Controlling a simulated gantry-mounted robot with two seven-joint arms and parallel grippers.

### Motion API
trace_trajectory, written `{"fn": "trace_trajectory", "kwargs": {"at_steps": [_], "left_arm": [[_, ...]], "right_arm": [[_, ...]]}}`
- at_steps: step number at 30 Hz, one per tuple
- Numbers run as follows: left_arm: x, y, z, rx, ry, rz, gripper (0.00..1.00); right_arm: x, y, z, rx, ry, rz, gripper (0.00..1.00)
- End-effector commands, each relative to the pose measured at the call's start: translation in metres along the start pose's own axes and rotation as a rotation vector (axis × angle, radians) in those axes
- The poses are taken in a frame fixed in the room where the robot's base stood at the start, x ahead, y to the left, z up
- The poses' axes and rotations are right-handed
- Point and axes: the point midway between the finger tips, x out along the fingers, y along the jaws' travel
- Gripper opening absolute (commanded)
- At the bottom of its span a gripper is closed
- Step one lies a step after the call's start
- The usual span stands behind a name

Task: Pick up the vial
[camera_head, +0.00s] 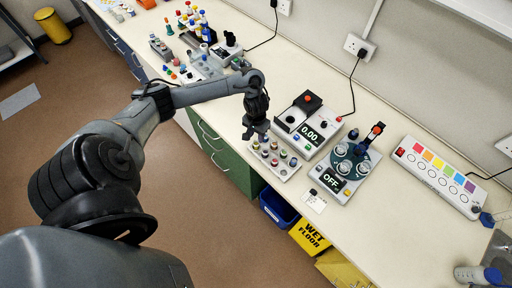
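A pale rack (284,174) holds several small vials with differently coloured caps (274,161) near the front edge of the bench. Which one is the vial of the task I cannot tell. My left gripper (256,137) points down at the back left of the rack, over or just behind its vials. It is small and dark here, so the gap between its fingers and any contact are unclear. My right gripper is not in view.
Right of the rack stand a device reading 0.00 (309,133), a round-topped device reading OFF (333,182) and a colour-patch panel (437,176). More racks and bottles (195,25) stand at the far left. Bare bench top lies right of the OFF device.

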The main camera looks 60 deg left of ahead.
Motion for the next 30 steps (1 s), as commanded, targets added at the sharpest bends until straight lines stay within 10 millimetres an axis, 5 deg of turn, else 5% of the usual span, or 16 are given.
{"fn": "trace_trajectory", "kwargs": {"at_steps": [19, 30], "left_arm": [[0.06, -0.003, 0.001, -0.001, 0.0, -0.001, 0.39], [0.066, -0.003, 0.0, 0.002, 0.002, -0.002, 0.36]], "right_arm": [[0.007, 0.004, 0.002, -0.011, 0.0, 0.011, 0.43], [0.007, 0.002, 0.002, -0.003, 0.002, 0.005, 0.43]]}}
